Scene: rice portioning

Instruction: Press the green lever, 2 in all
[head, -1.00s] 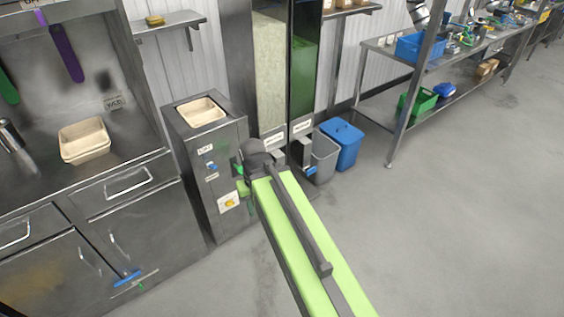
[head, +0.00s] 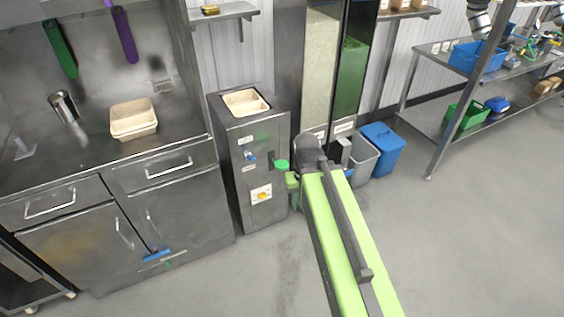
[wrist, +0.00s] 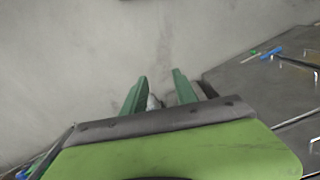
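The green lever (head: 282,164) shows in the head view as a bright green end, at the right side of the steel cabinet and below the tall dispensers. My gripper (head: 292,181) is just below and right of it, partly hidden by my own arm. I cannot tell whether they touch. In the wrist view, my gripper's two green fingers (wrist: 159,90) stand apart with a gap between them. A small pale shape shows in this gap, too unclear to name. The lever cannot be made out in the wrist view.
A beige tray (head: 246,110) sits on the steel cabinet (head: 228,150); another beige tray (head: 133,131) is on the counter. A grey bin (head: 361,160) and a blue bin (head: 381,150) stand right of the dispensers. The floor at the right is clear.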

